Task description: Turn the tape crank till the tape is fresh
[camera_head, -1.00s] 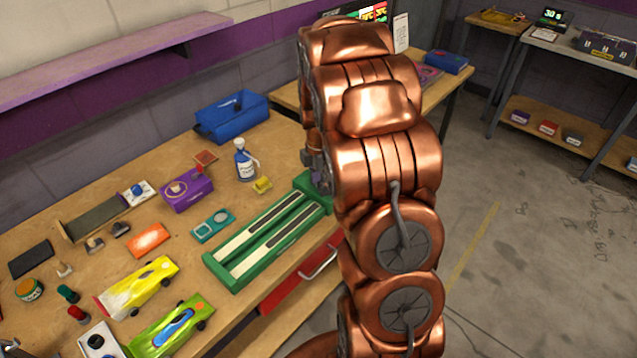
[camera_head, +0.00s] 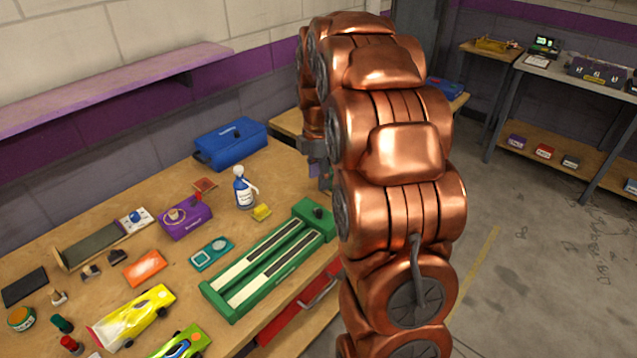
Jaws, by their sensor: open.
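A long green tray (camera_head: 212,293) lies along the front of the workbench. It holds two parallel strips, each white toward the lower left and dark toward the upper right. At its right end is a green block with a dark green knob (camera_head: 318,212) on top, which looks like the crank. My gripper (camera_head: 323,182) is open and shows only in part, as small grey pieces beside my copper arm. It is above and behind the knob in the picture, apart from it. My arm hides most of the gripper.
A purple box (camera_head: 186,220) and a blue case (camera_head: 231,146) are farther back. A red drawer (camera_head: 290,318) with a handle is below the bench edge.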

